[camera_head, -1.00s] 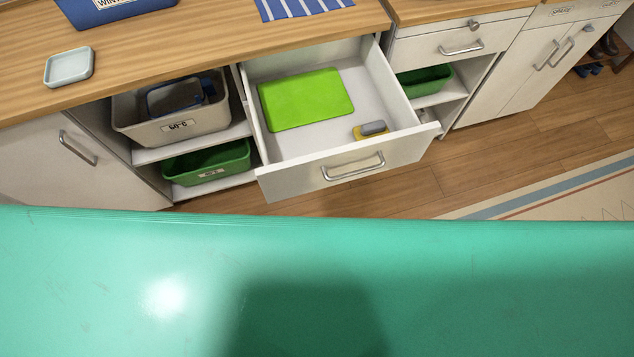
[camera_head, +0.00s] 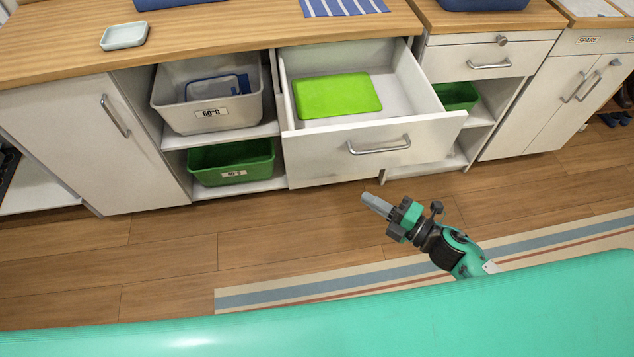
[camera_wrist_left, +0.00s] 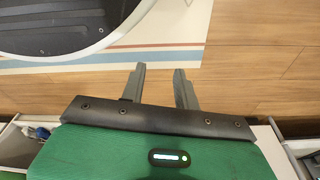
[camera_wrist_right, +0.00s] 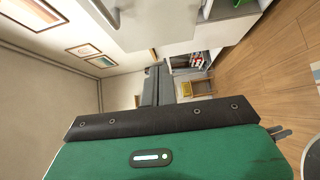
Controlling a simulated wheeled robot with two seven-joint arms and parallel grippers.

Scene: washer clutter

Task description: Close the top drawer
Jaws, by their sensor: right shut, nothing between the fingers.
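The top drawer (camera_head: 375,150) is white with a silver bar handle (camera_head: 379,145) and stands pulled out below the wooden counter. A bright green flat item (camera_head: 337,96) lies inside; the drawer's near inside is hidden by its front panel. My right gripper (camera_head: 368,200) is shut and empty, apart from the drawer, in front of and below its front panel. Its closed fingers also show in the right wrist view (camera_wrist_right: 156,84). My left gripper (camera_wrist_left: 160,80) is open and empty over the floor in the left wrist view; it is out of the head view.
Left of the drawer, a grey bin (camera_head: 208,118) sits on a shelf above a green bin (camera_head: 233,166). Another green bin (camera_head: 457,96) is on the right. A closed drawer (camera_head: 488,62) is farther right. Wooden floor (camera_head: 250,235) and a striped rug (camera_head: 290,293) lie in front.

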